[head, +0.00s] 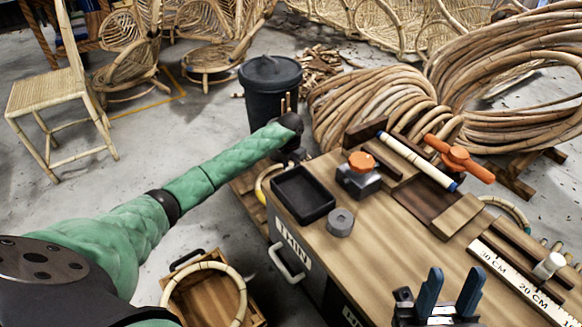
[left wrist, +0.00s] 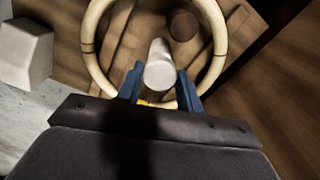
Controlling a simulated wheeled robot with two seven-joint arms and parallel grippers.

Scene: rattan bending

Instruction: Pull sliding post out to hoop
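In the left wrist view a pale rattan hoop (left wrist: 97,62) lies on a wooden board (left wrist: 125,40). A light grey post (left wrist: 159,66) and a round brown peg (left wrist: 183,25) stand inside the hoop, the post apart from its sides. My left gripper (left wrist: 160,82) has its blue fingers on either side of the post, with small gaps visible. In the head view my left arm reaches past the bench, hiding its fingers; part of a hoop (head: 262,184) shows beside the bench. My right gripper (head: 446,292) is open and empty above the bench's front.
The wooden bench (head: 375,240) holds a black tray (head: 303,194), an orange-knobbed device (head: 360,172), a grey ring (head: 340,222), an orange-handled clamp (head: 459,157) and a ruler (head: 515,283). A dark bin (head: 270,88) and rattan coils (head: 365,112) stand behind. A crate (head: 200,315) with another hoop lies below.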

